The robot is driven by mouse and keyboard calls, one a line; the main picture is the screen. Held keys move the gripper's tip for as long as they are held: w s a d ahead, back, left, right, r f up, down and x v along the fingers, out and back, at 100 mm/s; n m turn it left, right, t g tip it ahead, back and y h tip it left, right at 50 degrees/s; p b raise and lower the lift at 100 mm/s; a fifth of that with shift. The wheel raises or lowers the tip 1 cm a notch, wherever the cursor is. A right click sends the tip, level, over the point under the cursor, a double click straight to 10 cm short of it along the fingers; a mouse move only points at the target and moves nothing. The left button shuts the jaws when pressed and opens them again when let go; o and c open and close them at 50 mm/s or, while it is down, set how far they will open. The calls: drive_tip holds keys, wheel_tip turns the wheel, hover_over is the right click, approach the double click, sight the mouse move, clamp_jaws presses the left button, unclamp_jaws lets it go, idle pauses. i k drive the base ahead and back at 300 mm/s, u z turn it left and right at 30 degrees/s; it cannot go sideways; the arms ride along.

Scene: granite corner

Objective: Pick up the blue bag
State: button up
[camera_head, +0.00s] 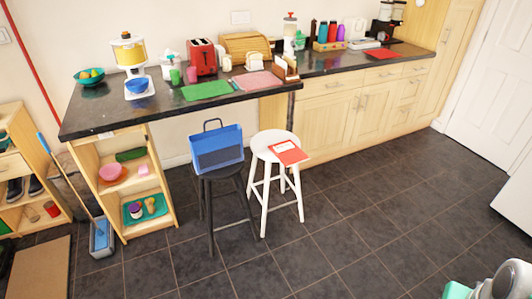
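The blue bag (228,137) stands upright on the seat of a black stool (207,197), in the middle left of the head view. It has a dark handle loop on top and a darker panel low on its front. Its bottom rests on the stool seat. My gripper is not in view.
A white stool (272,176) with a red and white item (288,152) stands close right of the black stool. The dark counter (120,111) runs behind both. A blue bucket (101,240) and shelves stand left. The tiled floor (370,235) is clear in front and right.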

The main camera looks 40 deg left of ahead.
sight(211, 151)
drive_tip(key=u, duration=0.2)
drive_tip(key=i, duration=1.15)
drive_tip(key=u, duration=0.9)
drive_tip(key=i, duration=1.2)
drive_tip(key=u, duration=2.1)
drive_tip(key=i, duration=1)
drive_tip(key=u, duration=1.25)
drive_tip(key=i, duration=0.5)
drive_tip(key=u, duration=0.15)
